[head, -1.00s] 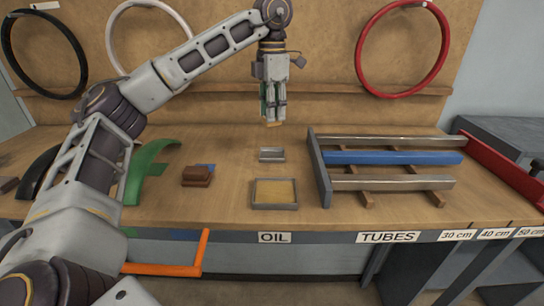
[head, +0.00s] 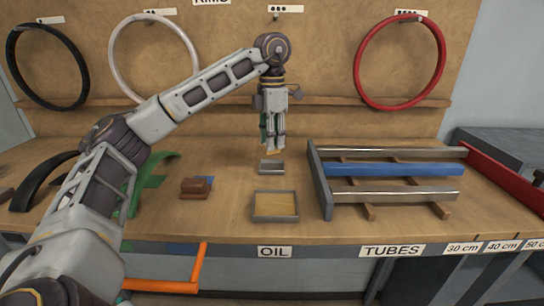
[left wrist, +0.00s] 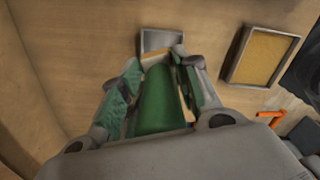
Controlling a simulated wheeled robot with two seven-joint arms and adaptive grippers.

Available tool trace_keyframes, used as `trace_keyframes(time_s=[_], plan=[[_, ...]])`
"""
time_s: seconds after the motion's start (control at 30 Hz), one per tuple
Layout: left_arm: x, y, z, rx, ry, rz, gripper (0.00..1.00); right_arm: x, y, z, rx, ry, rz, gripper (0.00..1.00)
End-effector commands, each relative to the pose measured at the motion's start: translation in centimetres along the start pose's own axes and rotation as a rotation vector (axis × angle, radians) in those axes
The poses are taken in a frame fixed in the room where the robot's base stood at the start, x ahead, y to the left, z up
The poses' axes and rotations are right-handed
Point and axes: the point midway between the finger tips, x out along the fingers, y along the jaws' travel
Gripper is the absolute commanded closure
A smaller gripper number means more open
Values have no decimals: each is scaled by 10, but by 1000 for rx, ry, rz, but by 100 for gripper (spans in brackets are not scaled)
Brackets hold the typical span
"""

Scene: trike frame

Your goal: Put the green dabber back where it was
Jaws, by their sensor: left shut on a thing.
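My left gripper (head: 273,143) is shut on the green dabber (left wrist: 158,105) and holds it upright above the bench. In the left wrist view the dabber's green body lies between the two fingers. In the head view the fingers hide most of it, and its pale tip (head: 272,153) shows below them. A small grey tray (head: 271,167) lies just below the tip in the picture; it also shows in the left wrist view (left wrist: 160,41). The tip appears clear of the bench. My right gripper is in neither view.
A larger shallow tray with a yellowish bottom (head: 275,206) stands nearer, behind the OIL label (head: 273,252). A brown block (head: 194,188) and a green curved fender (head: 150,182) lie left. A tube rack (head: 320,180) stands right. Rims hang on the back board.

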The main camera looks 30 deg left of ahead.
Motion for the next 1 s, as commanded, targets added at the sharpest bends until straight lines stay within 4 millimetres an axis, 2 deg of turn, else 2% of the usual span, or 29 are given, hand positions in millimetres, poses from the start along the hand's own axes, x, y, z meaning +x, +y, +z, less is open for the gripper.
trace_keyframes(time_s=[0.2,0.67,1.0], plan=[[14,0,0,0,0,0,92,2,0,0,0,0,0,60],[18,0,0,0,1,0,92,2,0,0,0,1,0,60],[47,1,-1,-1,0,0,92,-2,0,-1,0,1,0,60]])
